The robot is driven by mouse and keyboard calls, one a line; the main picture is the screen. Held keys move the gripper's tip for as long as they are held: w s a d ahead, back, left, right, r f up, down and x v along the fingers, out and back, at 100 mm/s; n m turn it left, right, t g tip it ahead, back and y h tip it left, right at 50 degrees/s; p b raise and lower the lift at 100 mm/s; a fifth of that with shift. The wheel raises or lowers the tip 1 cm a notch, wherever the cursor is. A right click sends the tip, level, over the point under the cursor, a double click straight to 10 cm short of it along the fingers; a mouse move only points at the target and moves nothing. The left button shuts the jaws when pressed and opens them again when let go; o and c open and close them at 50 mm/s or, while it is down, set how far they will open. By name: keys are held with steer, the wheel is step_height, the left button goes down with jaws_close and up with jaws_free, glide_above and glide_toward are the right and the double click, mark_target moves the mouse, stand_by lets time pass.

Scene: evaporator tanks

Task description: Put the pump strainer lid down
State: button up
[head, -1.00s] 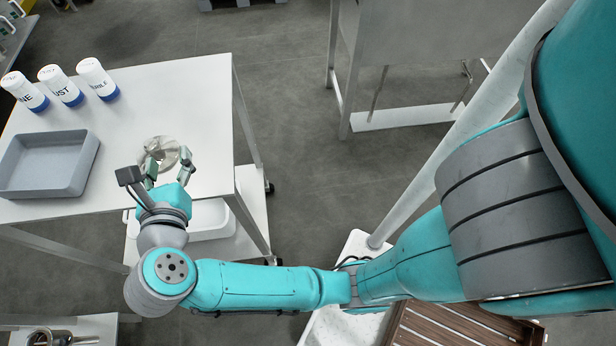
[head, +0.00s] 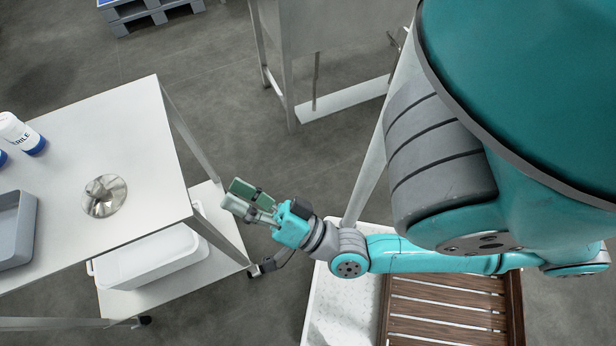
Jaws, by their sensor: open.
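The pump strainer lid (head: 104,196), a shiny round metal disc with a raised grip on top, lies flat on the white table top (head: 110,130), near its right side. My gripper (head: 240,200) is open and empty. It is off to the right of the table, over the floor, clear of the lid. No part of the lid is hidden by my arm.
A grey tray (head: 28,235) and white bottles with blue bases (head: 22,134) stand at the table's left. A white bin (head: 150,262) is on the lower shelf. A slatted wooden board (head: 450,310) lies below my arm. Grey floor is free behind.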

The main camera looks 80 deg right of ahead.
steer(key=s+a+f+n+g+y, duration=0.3)
steer(key=s+f+n+g, duration=0.4)
steer(key=s+f+n, duration=0.5)
steer(key=shift+g+y, duration=0.4)
steer(key=shift+y, duration=0.3)
steer(key=shift+s, duration=0.1)
